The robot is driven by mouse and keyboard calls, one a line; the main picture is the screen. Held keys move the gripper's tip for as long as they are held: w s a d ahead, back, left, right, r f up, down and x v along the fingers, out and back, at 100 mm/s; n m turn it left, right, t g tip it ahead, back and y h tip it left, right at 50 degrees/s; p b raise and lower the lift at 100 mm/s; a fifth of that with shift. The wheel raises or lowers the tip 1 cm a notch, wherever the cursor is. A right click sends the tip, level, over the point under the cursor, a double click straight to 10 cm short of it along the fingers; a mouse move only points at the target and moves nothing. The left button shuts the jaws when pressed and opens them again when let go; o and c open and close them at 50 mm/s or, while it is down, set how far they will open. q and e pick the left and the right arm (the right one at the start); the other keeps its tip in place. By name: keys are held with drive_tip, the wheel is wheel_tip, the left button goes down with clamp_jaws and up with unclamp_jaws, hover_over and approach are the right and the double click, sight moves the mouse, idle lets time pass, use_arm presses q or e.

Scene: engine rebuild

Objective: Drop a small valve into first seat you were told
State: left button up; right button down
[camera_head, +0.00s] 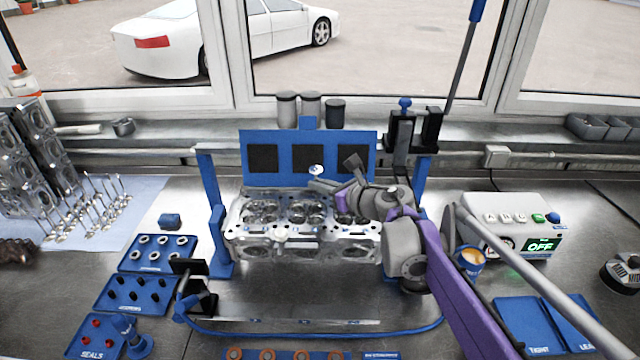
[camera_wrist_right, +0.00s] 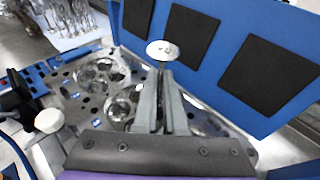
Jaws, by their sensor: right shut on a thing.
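My right gripper (camera_head: 318,184) is shut on a small valve (camera_head: 316,169), which also shows in the right wrist view (camera_wrist_right: 162,50). The valve's round pale head points up, and its stem runs down between the fingers (camera_wrist_right: 164,100). They are above the cylinder head (camera_head: 258,228), toward its back edge. The cylinder head, a silver casting with round chambers, sits in a blue stand; it also shows in the right wrist view (camera_wrist_right: 68,92). My forearm and gripper hide its right part. The lower end of the stem is hard to make out. My left gripper is not in view.
A blue panel with black pads (camera_head: 308,138) stands close behind the cylinder head. Several valves (camera_head: 100,205) stand on a pale mat at left. Blue parts trays (camera_head: 150,252) lie at front left. A control box reading OFF (camera_head: 515,228) stands at right.

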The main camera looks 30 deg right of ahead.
sight(320, 212)
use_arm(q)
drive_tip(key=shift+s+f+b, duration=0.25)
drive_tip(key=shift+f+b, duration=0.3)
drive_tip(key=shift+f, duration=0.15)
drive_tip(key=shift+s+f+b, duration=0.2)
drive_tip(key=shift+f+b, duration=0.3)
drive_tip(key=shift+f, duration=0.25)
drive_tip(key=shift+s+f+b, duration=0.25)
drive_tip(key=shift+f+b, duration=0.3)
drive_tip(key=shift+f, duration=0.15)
use_arm(e)
drive_tip(key=shift+f, duration=2.8)
drive_tip(key=c, duration=0.9)
unclamp_jaws()
drive_tip(key=v, duration=1.1)
drive_tip(key=shift+w, duration=0.1)
